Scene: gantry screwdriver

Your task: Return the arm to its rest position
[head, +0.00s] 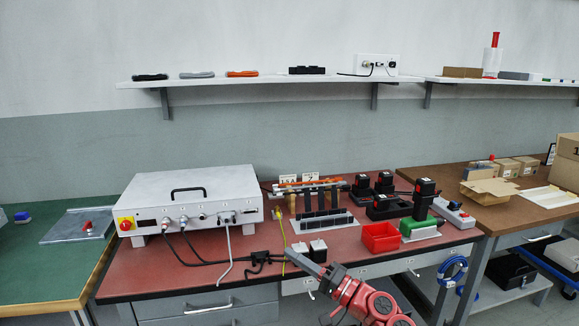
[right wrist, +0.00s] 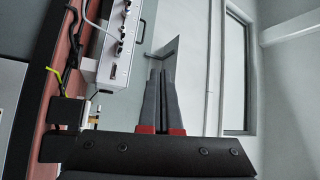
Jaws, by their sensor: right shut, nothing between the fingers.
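My right arm, red and dark grey, comes up from the bottom of the head view in front of the red workbench (head: 240,262). My right gripper (head: 291,254) points up and left, its fingers over the bench's front edge in the picture. In the right wrist view my right gripper (right wrist: 160,75) shows two long grey fingers with red bases. They lie together, shut, with nothing between them. A grey wall is behind the fingertips. My left gripper is in neither view.
A white control box (head: 190,198) with cables stands at the bench's left. Two small white-topped blocks (head: 318,248) sit close by the gripper in the head view. A red bin (head: 381,238) and black battery tools (head: 388,205) stand to the right. A shelf (head: 240,80) runs along the wall.

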